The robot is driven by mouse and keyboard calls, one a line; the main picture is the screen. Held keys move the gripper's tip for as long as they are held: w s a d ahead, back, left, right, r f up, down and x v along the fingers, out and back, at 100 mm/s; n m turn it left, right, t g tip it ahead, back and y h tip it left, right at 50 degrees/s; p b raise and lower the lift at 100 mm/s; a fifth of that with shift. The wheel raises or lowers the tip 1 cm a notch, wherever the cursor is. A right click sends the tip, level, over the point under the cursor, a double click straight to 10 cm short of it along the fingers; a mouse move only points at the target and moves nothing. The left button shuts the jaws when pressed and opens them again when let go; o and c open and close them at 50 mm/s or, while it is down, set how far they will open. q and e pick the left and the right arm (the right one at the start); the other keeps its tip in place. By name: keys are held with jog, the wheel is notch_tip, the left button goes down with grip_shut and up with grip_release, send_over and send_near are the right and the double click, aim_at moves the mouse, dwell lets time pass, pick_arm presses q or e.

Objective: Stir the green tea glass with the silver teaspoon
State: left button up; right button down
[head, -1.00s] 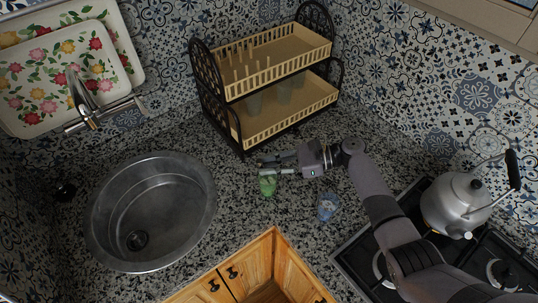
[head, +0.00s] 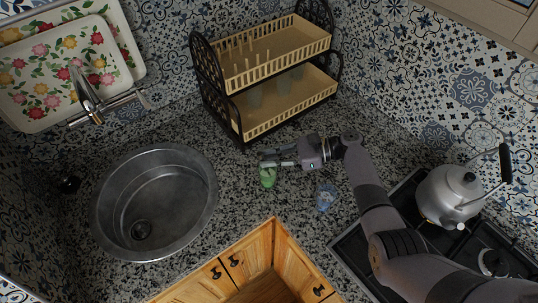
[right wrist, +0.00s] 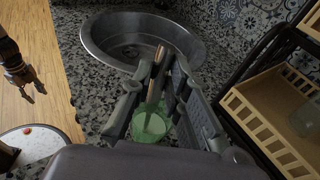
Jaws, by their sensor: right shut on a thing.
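The green tea glass (head: 268,178) stands on the granite counter right of the sink. It also shows in the right wrist view (right wrist: 150,126), partly hidden by the fingers. My right gripper (head: 272,160) is just above the glass. In the right wrist view its fingers (right wrist: 163,92) are shut on the teaspoon (right wrist: 154,88), which is tilted. The spoon's lower part points to the glass mouth; I cannot tell how deep it reaches. In the head view the spoon is too small to make out. My left gripper (right wrist: 36,94) shows only in the right wrist view, open and empty, away from the counter.
A blue glass (head: 325,197) stands to the right of the green one. The round sink (head: 154,240) lies left. A two-tier dish rack (head: 285,115) stands behind. A kettle (head: 450,196) sits on the stove at the right. The counter between sink and green glass is clear.

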jog(key=shift+w+r, duration=0.1)
jog(key=shift+w, duration=0.15)
jog(key=shift+a+r, duration=0.1)
jog(key=shift+a+r, duration=0.35)
jog(key=shift+r, duration=1.1)
jog(key=shift+a+r, duration=0.3)
jog(key=shift+r, duration=1.2)
jog(key=shift+a+r, duration=0.35)
jog(key=shift+r, duration=1.1)
jog(key=shift+r, duration=0.1)
notch_tip(320, 180, up, 4)
jog(key=shift+f, duration=0.1)
